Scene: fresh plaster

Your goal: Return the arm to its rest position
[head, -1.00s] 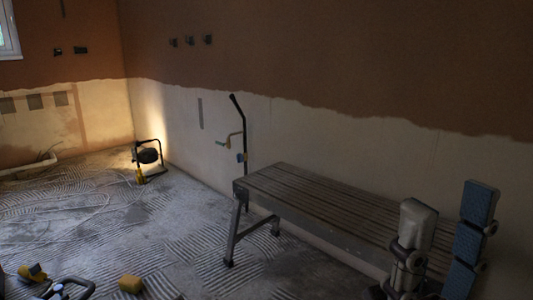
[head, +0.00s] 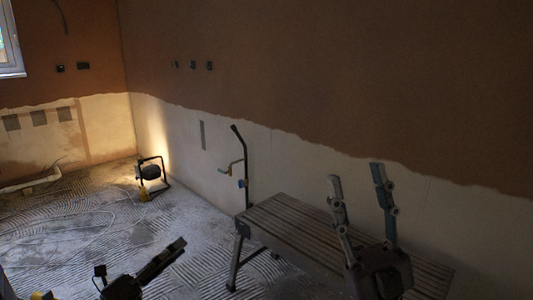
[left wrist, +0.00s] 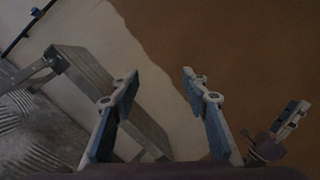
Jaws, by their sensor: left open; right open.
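My left gripper (head: 141,255) is low in the left part of the head view, above the rough floor, with its fingers spread. In the left wrist view its two fingers (left wrist: 160,75) stand apart with nothing between them, facing the wall. My right gripper (head: 357,178) is in front of the slatted bench on the right, fingers pointing up, apart and empty. Part of the right gripper (left wrist: 275,130) also shows at the right of the left wrist view. Neither gripper appears to touch anything.
The slatted bench (head: 285,225) stands along the half-plastered wall (head: 320,165), partly hidden by my right gripper. A crank-handled stand (head: 245,180) is at its far end. A work lamp (head: 151,172) lights the back corner. A pale cable lies on the floor at left.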

